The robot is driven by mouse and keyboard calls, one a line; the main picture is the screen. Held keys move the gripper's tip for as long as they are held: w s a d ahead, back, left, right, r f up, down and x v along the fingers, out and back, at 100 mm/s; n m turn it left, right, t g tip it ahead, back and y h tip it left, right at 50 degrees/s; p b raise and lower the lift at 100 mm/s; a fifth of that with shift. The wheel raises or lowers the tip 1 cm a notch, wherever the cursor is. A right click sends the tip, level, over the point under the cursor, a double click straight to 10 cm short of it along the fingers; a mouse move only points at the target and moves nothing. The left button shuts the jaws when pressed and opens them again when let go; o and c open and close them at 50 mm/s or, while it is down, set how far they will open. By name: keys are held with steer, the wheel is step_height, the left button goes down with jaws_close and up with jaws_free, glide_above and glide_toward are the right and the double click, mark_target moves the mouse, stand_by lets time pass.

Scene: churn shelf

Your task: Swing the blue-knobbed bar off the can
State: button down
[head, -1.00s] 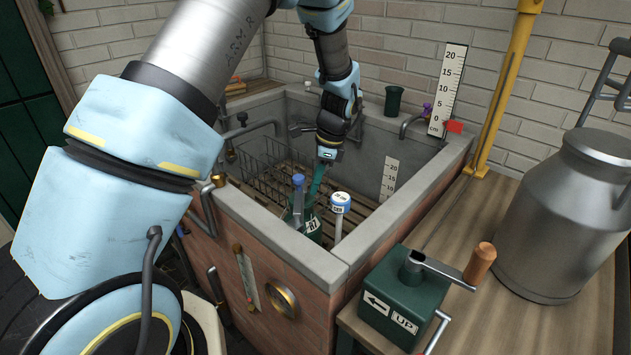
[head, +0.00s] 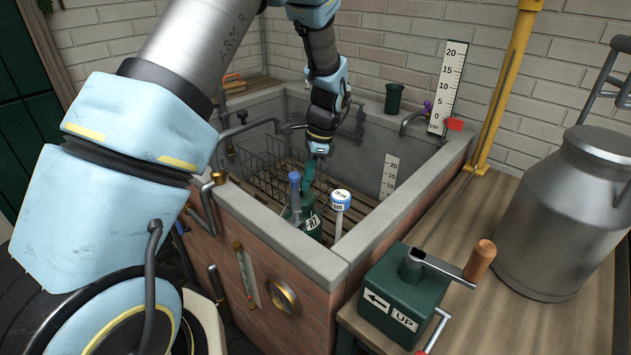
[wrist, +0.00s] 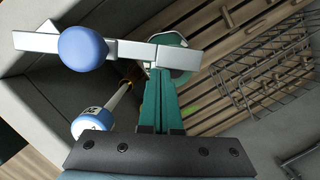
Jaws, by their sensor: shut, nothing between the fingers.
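The blue knob (head: 294,178) stands up near the green can (head: 309,226) inside the stone basin. In the wrist view the round blue knob (wrist: 83,48) sits on the pale metal bar (wrist: 125,50), which runs across the upper picture. Part of a green round shape, likely the can (wrist: 180,72), shows behind the bar's right end. My gripper (head: 309,172) is just right of the knob in the head view. In the wrist view its teal fingers (wrist: 158,72) are shut and empty, with tips close to the bar. I cannot tell whether they touch it.
A blue-and-white capped post (head: 340,203) stands right of the can; its cap is also in the wrist view (wrist: 92,125). A wire basket (head: 262,170) lies on the basin's slatted floor behind. The basin's stone rim (head: 285,240) surrounds this. A green crank box (head: 402,295) sits outside, right.

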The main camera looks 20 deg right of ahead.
steer(key=w+a+n+g, duration=0.1)
steer(key=a+n+g, duration=0.1)
steer(key=a+n, duration=0.6)
steer(key=shift+a, duration=0.55)
stand_by(0.3)
steer(key=w+d+r+b, duration=0.2)
steer(key=d+r, duration=0.3)
steer(key=r, duration=0.4)
steer(key=shift+w+d+r+b, duration=0.35)
steer(key=shift+w+d, duration=0.05)
steer(key=shift+w, duration=0.15)
